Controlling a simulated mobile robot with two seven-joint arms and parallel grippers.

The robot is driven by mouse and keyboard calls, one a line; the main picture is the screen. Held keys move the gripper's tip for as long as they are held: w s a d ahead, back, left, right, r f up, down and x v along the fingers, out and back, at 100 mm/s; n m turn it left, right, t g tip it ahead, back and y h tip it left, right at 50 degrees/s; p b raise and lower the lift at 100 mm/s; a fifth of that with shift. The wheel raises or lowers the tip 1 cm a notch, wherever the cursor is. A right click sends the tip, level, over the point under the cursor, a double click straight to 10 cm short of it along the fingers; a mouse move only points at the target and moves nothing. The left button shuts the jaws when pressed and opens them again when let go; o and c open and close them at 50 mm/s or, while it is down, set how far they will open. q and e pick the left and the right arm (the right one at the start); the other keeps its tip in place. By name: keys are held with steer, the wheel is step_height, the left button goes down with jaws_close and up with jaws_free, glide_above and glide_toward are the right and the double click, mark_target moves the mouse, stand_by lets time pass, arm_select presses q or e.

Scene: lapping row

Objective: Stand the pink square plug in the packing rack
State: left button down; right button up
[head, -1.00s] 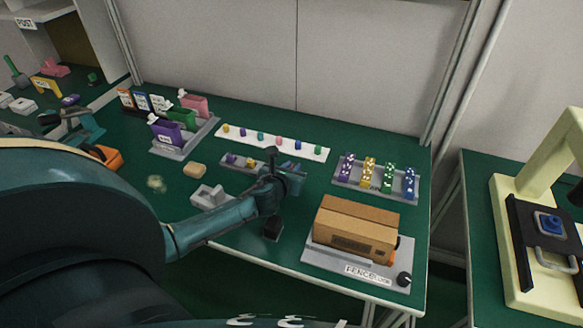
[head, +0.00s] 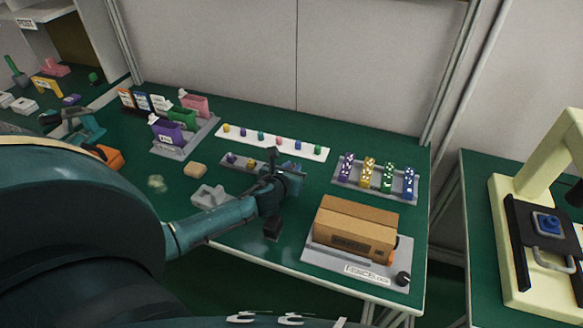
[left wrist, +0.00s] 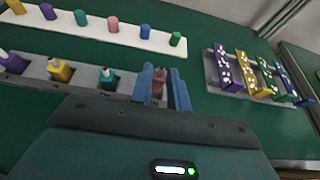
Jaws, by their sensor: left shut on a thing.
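My left gripper (head: 290,172) is over the right end of the grey packing rack (head: 240,163). In the left wrist view its two blue fingers (left wrist: 162,84) are shut on the pink plug (left wrist: 158,86), which shows between them. The plug looks upright at the right end of the rack, which also shows in the left wrist view (left wrist: 35,81). Whether its foot is seated in a slot is hidden by the gripper. Purple, yellow (left wrist: 60,70) and teal (left wrist: 107,79) plugs stand in the rack to its left. My right gripper is not in view.
Behind the rack is a white strip (head: 313,152) with several coloured pegs. A grey tray (head: 343,187) of spotted blocks stands to the right, and a cardboard box (head: 355,225) on a grey base nearer. A grey holder (head: 208,197) and tan block (head: 195,170) lie left.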

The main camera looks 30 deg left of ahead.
arm_select(q)
steer(key=shift+f, duration=0.15)
steer(key=shift+f+b, duration=0.5)
steer(key=shift+f, duration=0.3)
steer(key=shift+f+b, duration=0.25)
steer(key=shift+b, duration=0.15)
steer(key=c, duration=1.3)
jaws_free()
steer(key=shift+o, duration=0.2)
